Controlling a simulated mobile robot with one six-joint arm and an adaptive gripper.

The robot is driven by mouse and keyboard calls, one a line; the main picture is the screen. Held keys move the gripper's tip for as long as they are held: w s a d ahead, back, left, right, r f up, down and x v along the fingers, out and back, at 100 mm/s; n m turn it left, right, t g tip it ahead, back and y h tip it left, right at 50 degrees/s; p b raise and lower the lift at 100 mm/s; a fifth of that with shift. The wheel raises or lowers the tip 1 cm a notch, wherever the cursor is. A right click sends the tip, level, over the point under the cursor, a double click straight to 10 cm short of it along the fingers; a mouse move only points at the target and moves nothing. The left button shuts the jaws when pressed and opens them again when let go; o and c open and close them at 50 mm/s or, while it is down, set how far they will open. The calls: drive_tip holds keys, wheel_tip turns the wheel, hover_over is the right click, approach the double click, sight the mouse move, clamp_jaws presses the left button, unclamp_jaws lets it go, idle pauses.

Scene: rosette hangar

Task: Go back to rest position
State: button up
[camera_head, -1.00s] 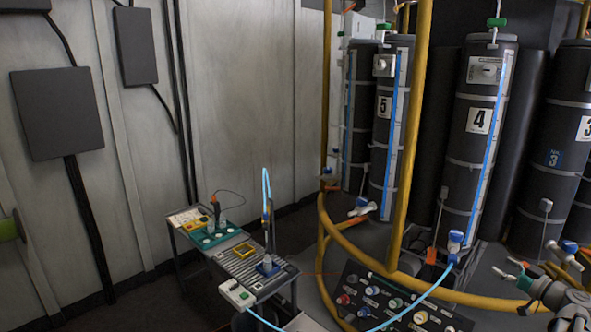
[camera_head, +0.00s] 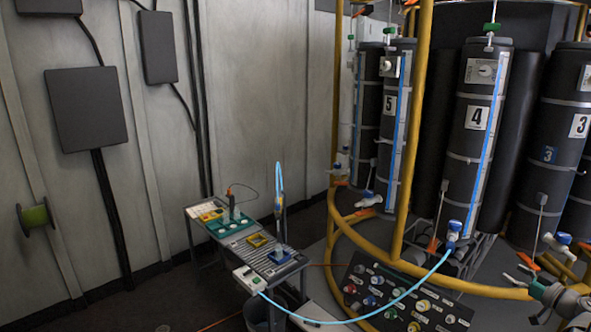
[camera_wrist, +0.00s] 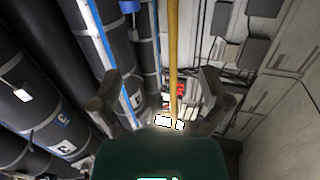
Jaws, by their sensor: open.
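My gripper (camera_wrist: 162,100) shows in the wrist view with its two dark fingers spread apart and nothing between them. Through the gap are a yellow pole, dark cylinders with blue strips and a pale wall. In the head view, part of my arm (camera_head: 562,298) shows at the lower right edge, but its fingertips cannot be made out clearly there.
A grey cart (camera_head: 240,238) with a teal tray (camera_head: 228,228) and a white box (camera_head: 249,279) stands at centre left. A light blue hose (camera_head: 380,308) runs from the box to cylinder 4 (camera_head: 478,125). Yellow rails (camera_head: 412,130) and a control panel (camera_head: 405,300) stand before the cylinders.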

drive_tip(key=w+a+f+g+p, duration=0.1)
drive_tip(key=a+f+g, duration=0.2)
drive_tip(key=a, duration=0.6)
drive_tip(key=w+a+f+m+g+y, duration=0.1)
drive_tip(key=w+a+f+g, duration=0.2)
drive_tip(key=a, duration=0.6)
drive_tip(key=a+f+g+p, duration=0.1)
drive_tip(key=a+f+g, duration=0.25)
drive_tip(key=a, duration=0.65)
drive_tip(key=s+a+f+m+g+h+p, duration=0.1)
drive_tip(key=s+a+f+g+h, duration=0.1)
drive_tip(key=s+a, duration=0.3)
drive_tip(key=s+a+f+m+g+h+p, duration=0.1)
drive_tip(key=s+a+g+h, duration=0.4)
drive_tip(key=a, duration=0.8)
drive_tip(key=shift+f+m+h+p, duration=0.35)
drive_tip(key=shift+f+m, duration=0.15)
drive_tip(key=shift+m, duration=0.1)
